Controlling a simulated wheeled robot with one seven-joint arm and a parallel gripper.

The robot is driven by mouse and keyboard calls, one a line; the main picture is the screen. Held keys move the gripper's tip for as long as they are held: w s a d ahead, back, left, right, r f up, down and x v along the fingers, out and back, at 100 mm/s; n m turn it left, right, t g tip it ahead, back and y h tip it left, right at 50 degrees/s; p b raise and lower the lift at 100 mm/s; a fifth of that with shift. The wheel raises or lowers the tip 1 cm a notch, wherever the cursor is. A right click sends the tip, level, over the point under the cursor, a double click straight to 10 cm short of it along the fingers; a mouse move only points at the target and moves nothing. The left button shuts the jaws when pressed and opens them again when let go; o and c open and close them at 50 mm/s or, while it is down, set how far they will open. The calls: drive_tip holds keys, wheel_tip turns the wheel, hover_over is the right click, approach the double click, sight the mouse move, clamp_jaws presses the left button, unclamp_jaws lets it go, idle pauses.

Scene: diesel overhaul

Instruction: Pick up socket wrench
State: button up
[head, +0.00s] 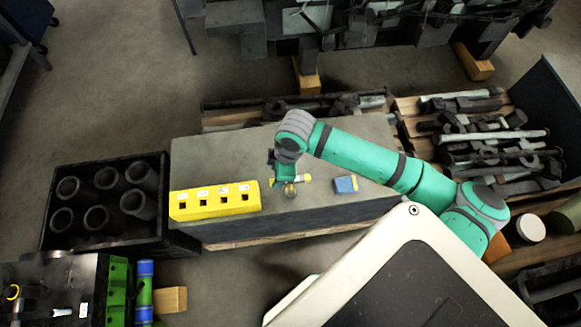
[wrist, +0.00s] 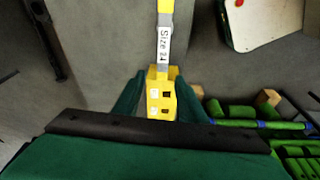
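A socket wrench with yellow ends and a white size label (wrist: 164,42) points straight away from me in the wrist view. In the head view it lies crosswise by my gripper (head: 287,182), over the grey worktop (head: 330,150). My gripper (wrist: 161,76) points down; its two dark green fingers stand apart, one on each side of the wrench's line. I see no finger touching the wrench. The yellow holder (head: 215,201) with several square holes and labels is just left of the wrench; it also shows between my fingers in the wrist view (wrist: 155,105). The wrench's near end is hard to separate from it.
A small blue box (head: 345,184) lies right of my gripper on the worktop. A black crate (head: 105,163) with several dark cylinders stands left. Pallets of metal parts (head: 480,130) lie at right and behind. Bare worktop lies behind the wrench.

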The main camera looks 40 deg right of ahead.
sight(290, 186)
drive_tip(key=d, duration=0.1)
drive_tip(key=s+d+g+h, duration=0.1)
drive_tip(key=s+d+n, duration=0.1)
drive_tip(key=shift+f+h, duration=0.25)
drive_tip(key=shift+h, duration=0.05)
drive_tip(key=shift+s+f+g, duration=0.1)
drive_tip(key=shift+f+g, duration=0.2)
drive_tip(key=shift+f, duration=0.05)
drive_tip(key=shift+d+f, duration=0.15)
drive_tip(key=shift+f, duration=4.8)
drive_tip(key=shift+c, duration=0.7)
clamp_jaws()
